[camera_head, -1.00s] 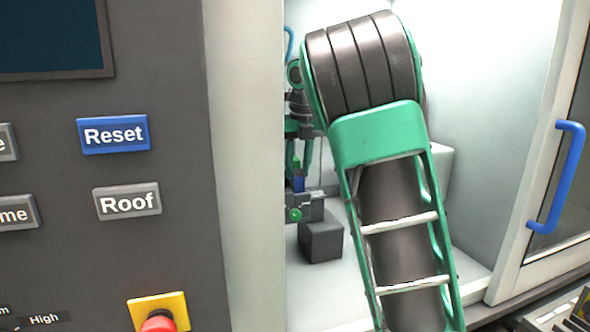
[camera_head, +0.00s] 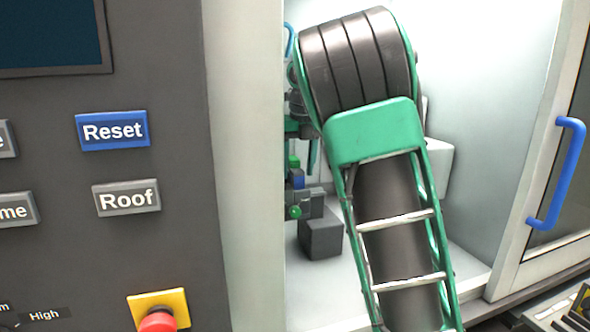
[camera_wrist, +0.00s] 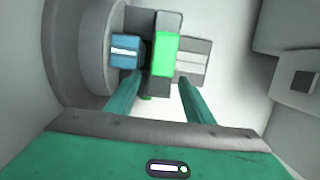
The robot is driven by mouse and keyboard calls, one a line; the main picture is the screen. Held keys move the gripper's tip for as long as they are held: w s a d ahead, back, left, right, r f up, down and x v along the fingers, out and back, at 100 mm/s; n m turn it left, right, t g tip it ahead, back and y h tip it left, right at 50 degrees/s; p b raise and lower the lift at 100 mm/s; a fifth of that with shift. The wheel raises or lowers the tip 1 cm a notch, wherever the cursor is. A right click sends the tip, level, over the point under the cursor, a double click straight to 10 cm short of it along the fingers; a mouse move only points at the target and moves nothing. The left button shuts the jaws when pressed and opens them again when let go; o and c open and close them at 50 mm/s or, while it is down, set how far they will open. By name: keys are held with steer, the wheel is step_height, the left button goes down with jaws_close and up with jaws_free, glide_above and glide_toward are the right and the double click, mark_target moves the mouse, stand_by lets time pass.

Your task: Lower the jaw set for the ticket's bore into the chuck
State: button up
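In the wrist view, my gripper (camera_wrist: 161,78) has its two teal fingers reaching up either side of a dark grey piece. A bright green block (camera_wrist: 165,54) sits at its middle, a blue block (camera_wrist: 125,50) to the left and a grey block (camera_wrist: 193,60) to the right. Whether the fingertips press on the piece cannot be told. The round grey chuck (camera_wrist: 88,55) is close at the left. In the head view, my arm hides most of this; a blue piece (camera_head: 298,180) and grey blocks show left of it. Which bore each set suits is not readable.
A dark cube (camera_head: 321,239) rests on the machine floor. The control panel with Reset (camera_head: 112,131) and Roof (camera_head: 126,198) buttons and a red stop button (camera_head: 157,321) is at left. The door with a blue handle (camera_head: 560,172) is at right. White walls enclose the space.

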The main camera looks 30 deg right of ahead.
steer(key=v, duration=0.8)
steer(key=shift+r, duration=0.35)
steer(key=shift+v, duration=1.05)
steer(key=shift+r, duration=0.1)
steer(key=w+v, duration=0.1)
steer(key=v, duration=0.5)
steer(key=shift+w+r, duration=0.25)
steer(key=shift+r, duration=0.15)
stand_by(0.4)
